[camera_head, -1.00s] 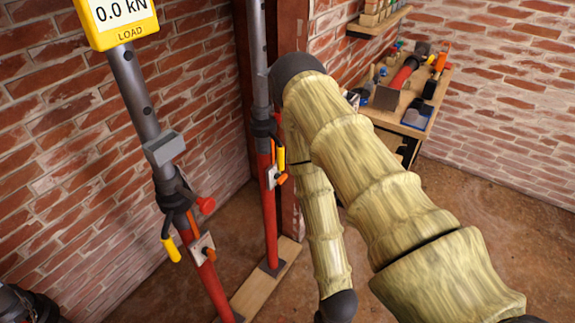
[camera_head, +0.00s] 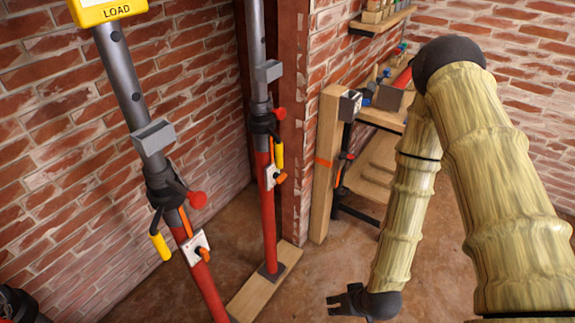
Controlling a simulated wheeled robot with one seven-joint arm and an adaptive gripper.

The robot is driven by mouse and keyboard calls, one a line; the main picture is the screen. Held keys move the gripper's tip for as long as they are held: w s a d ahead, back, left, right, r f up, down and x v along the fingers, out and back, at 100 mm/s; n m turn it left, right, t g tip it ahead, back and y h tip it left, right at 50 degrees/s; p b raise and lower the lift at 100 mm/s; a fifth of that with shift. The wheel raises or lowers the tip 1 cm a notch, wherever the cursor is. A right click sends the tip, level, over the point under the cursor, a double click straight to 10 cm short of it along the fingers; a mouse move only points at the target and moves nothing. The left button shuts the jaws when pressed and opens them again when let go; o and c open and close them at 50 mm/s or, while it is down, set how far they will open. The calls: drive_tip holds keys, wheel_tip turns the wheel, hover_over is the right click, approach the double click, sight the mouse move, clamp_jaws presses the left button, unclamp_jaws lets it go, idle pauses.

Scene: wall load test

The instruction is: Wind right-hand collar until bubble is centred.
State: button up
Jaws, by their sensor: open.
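The right-hand prop has a red lower tube (camera_head: 266,225) and a grey upper tube. Its dark collar (camera_head: 262,122) has a red knob (camera_head: 280,113) and a hanging yellow handle (camera_head: 280,155). A white plate (camera_head: 270,178) with an orange clip sits just below it; no bubble can be made out at this size. My gripper (camera_head: 335,305) is low at the bottom centre, dark, open and empty, pointing left. It is below and right of the collar and apart from both props.
A left-hand prop (camera_head: 206,287) with its own collar (camera_head: 165,185) leans nearby under a yellow load display (camera_head: 104,12). The right prop stands on a timber plank (camera_head: 240,304). A timber post (camera_head: 326,170) and a workbench (camera_head: 385,118) stand behind. Brown floor is clear between plank and gripper.

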drive_tip(key=w+a+r+n+t+y+b, duration=0.1)
drive_tip(key=w+a+t+b, duration=0.1)
drive_tip(key=w, duration=0.4)
drive_tip(key=w+a+r+n+t+y+b, duration=0.1)
drive_tip(key=w+a+r+b, duration=0.1)
drive_tip(key=w, duration=0.4)
drive_tip(key=n+t+y+b, duration=0.5)
drive_tip(key=t+y+b, duration=0.2)
drive_tip(key=b, duration=0.1)
approach(281, 158)
drive_tip(key=p+x, duration=0.1)
drive_tip(key=x, duration=1)
drive_tip(key=shift+w, duration=0.15)
clamp_jaws()
